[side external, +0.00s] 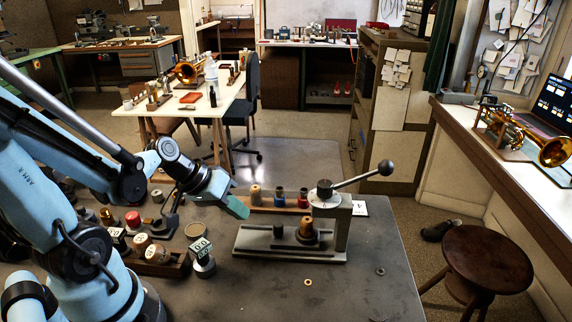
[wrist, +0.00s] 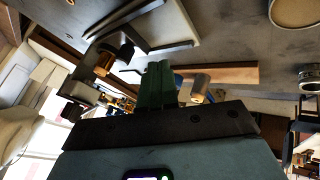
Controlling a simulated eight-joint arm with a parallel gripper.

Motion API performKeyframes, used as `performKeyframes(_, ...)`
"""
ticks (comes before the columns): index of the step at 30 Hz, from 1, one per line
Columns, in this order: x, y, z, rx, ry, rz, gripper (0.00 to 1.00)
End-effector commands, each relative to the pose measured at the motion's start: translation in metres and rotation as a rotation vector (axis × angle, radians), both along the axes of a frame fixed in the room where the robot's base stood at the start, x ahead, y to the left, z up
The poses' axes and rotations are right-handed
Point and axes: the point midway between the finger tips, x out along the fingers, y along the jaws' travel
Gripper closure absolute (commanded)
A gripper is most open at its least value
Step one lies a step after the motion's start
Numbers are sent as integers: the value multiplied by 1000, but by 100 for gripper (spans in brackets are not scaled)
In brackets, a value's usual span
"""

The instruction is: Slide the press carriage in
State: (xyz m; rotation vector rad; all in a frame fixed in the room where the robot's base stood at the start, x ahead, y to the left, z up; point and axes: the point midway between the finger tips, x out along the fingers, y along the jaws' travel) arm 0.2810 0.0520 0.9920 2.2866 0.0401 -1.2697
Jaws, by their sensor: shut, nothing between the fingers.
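The press (side external: 330,215) stands on the grey bench, with a flat grey base, an upright column at its right and a lever ending in a dark ball. A low block that looks like the carriage (side external: 290,243) lies on the base. It bears a dark cylinder (side external: 278,231) and a brown stepped piece (side external: 306,231). My gripper (side external: 237,207) is shut and empty, in the air left of the press and above its base level. Its green fingers (wrist: 157,85) are together in the wrist view. Part of the press base (wrist: 155,30) shows at the top there, seen at a steep angle.
A wooden rack (side external: 268,209) with a tan spool (side external: 255,194) and small jars (side external: 291,198) stands behind the press. Left are several jars and a wooden tray (side external: 165,264). A small ring (side external: 308,282) lies in front. The front bench is mostly clear.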

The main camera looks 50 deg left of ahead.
Motion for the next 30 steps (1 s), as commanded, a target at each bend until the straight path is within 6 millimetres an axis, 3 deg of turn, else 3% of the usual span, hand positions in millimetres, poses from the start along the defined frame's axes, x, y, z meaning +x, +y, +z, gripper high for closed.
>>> performKeyframes(10,12,-5,-17,0,-1,-1,100)
performKeyframes(19,27,-33,-16,0,0,-5,100)
performKeyframes(30,31,-39,-16,0,-1,1,100)
